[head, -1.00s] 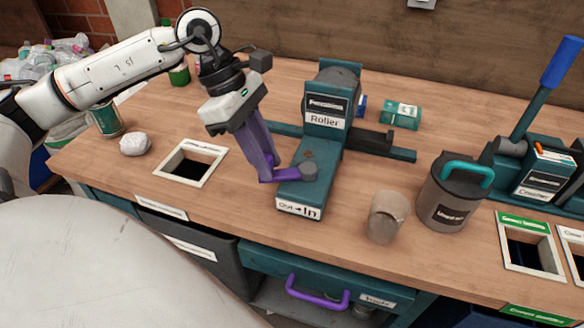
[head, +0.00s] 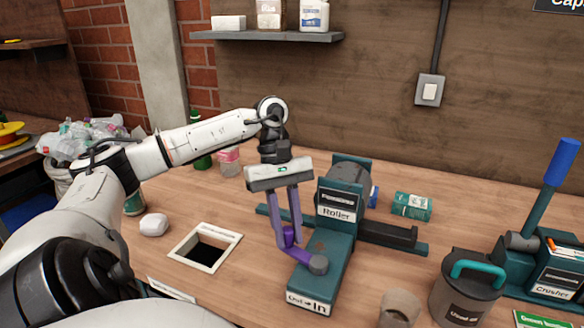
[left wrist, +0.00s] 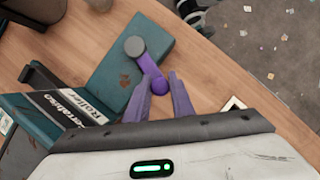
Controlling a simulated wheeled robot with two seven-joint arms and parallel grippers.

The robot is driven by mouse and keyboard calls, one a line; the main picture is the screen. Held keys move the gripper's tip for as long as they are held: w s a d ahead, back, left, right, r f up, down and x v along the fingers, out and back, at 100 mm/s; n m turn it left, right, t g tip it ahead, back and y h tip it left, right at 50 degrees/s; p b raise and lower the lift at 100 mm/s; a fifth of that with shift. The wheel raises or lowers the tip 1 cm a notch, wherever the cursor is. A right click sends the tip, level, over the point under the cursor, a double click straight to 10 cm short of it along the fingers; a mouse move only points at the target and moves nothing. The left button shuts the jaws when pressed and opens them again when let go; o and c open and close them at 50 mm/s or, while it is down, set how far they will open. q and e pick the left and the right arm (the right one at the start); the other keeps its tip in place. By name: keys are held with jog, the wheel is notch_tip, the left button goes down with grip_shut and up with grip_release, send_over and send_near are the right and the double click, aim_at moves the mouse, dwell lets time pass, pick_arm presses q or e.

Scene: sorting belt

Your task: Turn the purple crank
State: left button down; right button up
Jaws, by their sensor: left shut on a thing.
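The purple crank (head: 297,254) sits on the teal base of the roller machine (head: 322,270), which has a "Roller" label. Its arm runs from a grey round pivot up and left to an upright handle. My left gripper (head: 289,240) has its two purple-grey fingers pointing down, one on each side of the handle, shut on it. In the left wrist view the crank (left wrist: 150,68) runs from the grey pivot to the handle between the fingers (left wrist: 160,86). The fingers partly hide the handle. My right gripper is not in view.
A square framed hole (head: 205,247) and a white crumpled lump (head: 154,225) lie to the left. A teal can (head: 411,206) lies behind right. A grey-brown cup (head: 399,309), a lidded dark pot (head: 466,295) and a crusher with a blue-gripped lever (head: 562,163) stand right.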

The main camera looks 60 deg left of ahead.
pick_arm(q)
jog(key=shift+w+a+r, duration=0.1)
jog(key=shift+w+a, duration=0.05)
jog(key=shift+w, duration=0.05)
dwell(0.4)
jog(key=c, duration=1.5)
grip_release()
jog(key=shift+c, duration=0.2)
jog(key=p+v, duration=0.3)
jog(key=v, duration=0.7)
jog(key=shift+w+r, duration=0.1)
